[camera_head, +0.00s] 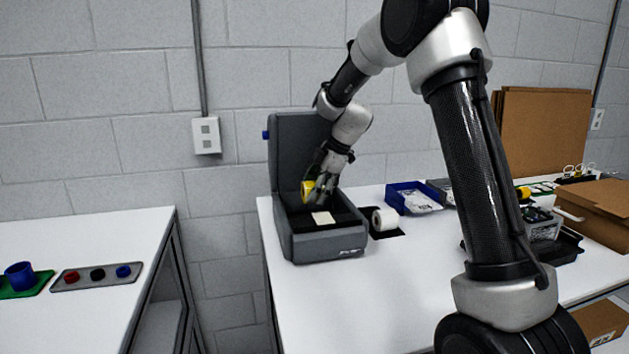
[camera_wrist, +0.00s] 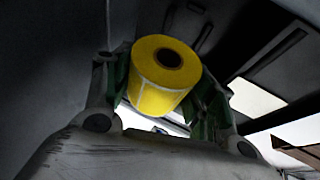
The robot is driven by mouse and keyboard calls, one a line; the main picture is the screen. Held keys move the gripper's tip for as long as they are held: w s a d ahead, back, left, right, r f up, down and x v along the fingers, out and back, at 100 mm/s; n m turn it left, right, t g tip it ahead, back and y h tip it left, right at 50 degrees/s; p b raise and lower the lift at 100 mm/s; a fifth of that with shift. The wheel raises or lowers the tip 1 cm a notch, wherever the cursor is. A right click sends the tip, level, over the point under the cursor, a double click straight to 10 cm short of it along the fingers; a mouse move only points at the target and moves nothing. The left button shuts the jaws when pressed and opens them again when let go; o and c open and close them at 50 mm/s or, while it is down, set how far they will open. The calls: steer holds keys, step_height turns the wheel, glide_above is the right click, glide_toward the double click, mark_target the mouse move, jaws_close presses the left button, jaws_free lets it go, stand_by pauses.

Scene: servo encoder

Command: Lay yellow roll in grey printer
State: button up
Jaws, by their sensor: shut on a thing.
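The yellow roll (camera_head: 307,190) is held in my gripper (camera_head: 322,188), just above the open grey printer (camera_head: 326,246). In the wrist view the yellow roll (camera_wrist: 158,88) sits between the two green-padded fingers of my gripper (camera_wrist: 166,90), its round end with a dark core hole facing the camera. The printer stands on the white table with its lid raised at the back. A pale label piece (camera_head: 323,218) lies in the front of its dark inside. Whether the roll touches the printer's inside cannot be told.
A white roll (camera_head: 385,220) stands on a black mat right of the printer. A blue bin (camera_head: 412,198) with bags is behind it. A cardboard box (camera_head: 597,212) is far right. The table (camera_head: 400,280) is clear in front; a gap separates it from the left table (camera_head: 90,315).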

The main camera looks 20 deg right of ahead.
steer(key=shift+f, duration=2.9)
steer(key=o, duration=1.1)
steer(key=shift+o, duration=0.2)
steer(key=shift+d+r, duration=0.1)
